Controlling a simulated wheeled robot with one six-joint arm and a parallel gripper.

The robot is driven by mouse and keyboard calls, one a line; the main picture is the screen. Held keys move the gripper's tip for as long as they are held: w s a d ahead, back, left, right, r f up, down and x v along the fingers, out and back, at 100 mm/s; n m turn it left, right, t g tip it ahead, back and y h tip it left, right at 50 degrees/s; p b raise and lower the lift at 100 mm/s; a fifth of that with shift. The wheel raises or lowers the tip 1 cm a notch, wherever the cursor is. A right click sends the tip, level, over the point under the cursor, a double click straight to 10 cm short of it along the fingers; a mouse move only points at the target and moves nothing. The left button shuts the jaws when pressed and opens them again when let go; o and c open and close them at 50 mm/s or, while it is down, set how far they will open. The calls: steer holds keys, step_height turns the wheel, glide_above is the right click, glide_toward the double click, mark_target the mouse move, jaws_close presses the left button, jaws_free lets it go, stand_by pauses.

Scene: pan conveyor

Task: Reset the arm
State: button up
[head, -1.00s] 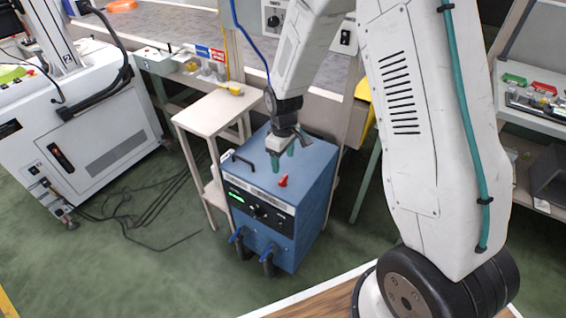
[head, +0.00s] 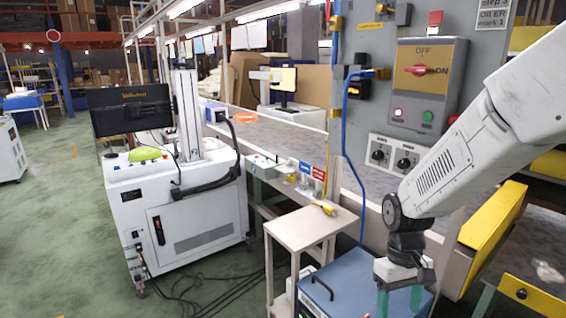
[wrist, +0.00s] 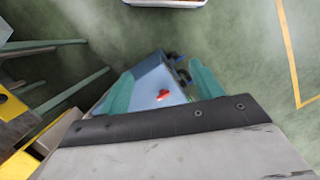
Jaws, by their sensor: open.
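My gripper (head: 400,300) is at the lower right of the head view, its teal fingers pointing down and spread apart with nothing between them. My white arm reaches in from the right edge. Below the gripper stands a blue machine (head: 345,285) with a black handle on its top. In the wrist view, my gripper's teal fingers (wrist: 160,90) frame the blue machine (wrist: 150,75) from above. A red knob (wrist: 163,95) on that machine shows between the fingers, below them and apart from them. The machine's front is mostly out of the head view.
A grey control panel (head: 425,85) with a red switch stands behind my arm. A small beige side table (head: 310,228) is left of the blue machine. A white machine cabinet (head: 180,225) stands further left. Cables lie on the floor. Green floor is free at far left.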

steer(key=s+d+r+m+t, duration=0.1)
steer(key=s+r+m+t, duration=0.2)
steer(key=s+r, duration=1.4)
steer(key=shift+s+d+r+t, duration=0.35)
steer(key=shift+d+t, duration=0.05)
steer(key=shift+t, duration=0.2)
stand_by(0.7)
